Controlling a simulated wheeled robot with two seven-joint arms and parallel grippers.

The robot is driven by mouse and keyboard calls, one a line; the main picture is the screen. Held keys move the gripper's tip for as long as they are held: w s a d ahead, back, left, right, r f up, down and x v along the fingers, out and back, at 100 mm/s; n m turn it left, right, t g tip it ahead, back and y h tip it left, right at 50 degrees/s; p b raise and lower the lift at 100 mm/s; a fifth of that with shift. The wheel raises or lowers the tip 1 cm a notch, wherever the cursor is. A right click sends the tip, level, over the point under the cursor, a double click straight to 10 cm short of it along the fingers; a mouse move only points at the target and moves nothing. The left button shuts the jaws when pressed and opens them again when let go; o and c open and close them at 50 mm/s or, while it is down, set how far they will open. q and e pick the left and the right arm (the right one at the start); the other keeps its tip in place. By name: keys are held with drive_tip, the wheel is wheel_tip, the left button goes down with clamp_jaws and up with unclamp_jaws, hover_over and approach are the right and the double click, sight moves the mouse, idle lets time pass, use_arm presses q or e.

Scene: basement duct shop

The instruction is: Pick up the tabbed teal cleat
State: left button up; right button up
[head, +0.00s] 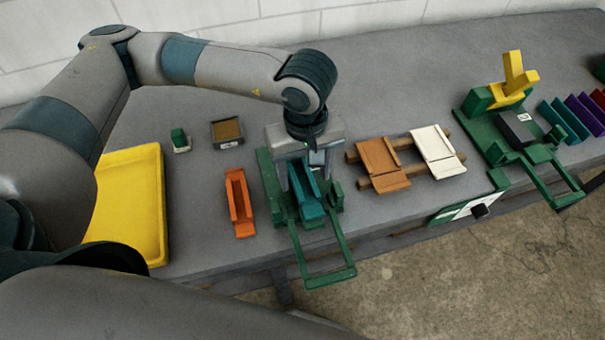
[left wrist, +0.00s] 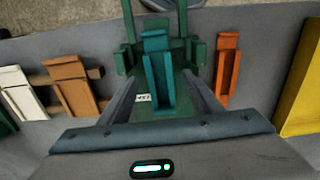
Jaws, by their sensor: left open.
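The teal cleat (head: 312,211), a channel-shaped piece with a tab at one end, lies in a green fixture (head: 267,175) with a looped handle toward the front edge of the bench. My left gripper (head: 305,185) points down over it, open, with a finger on each side of the cleat. In the left wrist view the teal cleat (left wrist: 156,70) lies between the spread fingers of the left gripper (left wrist: 160,80). I cannot tell whether either finger touches it. The gripper partly hides the cleat's far end in the head view. My right gripper does not show.
An orange channel piece (head: 239,203) lies left of the fixture, near a yellow tray (head: 153,205). Brown (head: 383,162) and white (head: 437,151) pieces rest on wooden rails to the right. A second green fixture (head: 485,130) with a yellow part stands farther right.

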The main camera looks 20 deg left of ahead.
sight(307, 192)
use_arm(q)
drive_tip(key=shift+f, duration=1.15)
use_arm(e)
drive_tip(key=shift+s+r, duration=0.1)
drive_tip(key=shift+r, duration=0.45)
use_arm(q)
drive_tip(key=c, duration=1.3)
drive_tip(key=shift+r, duration=0.1)
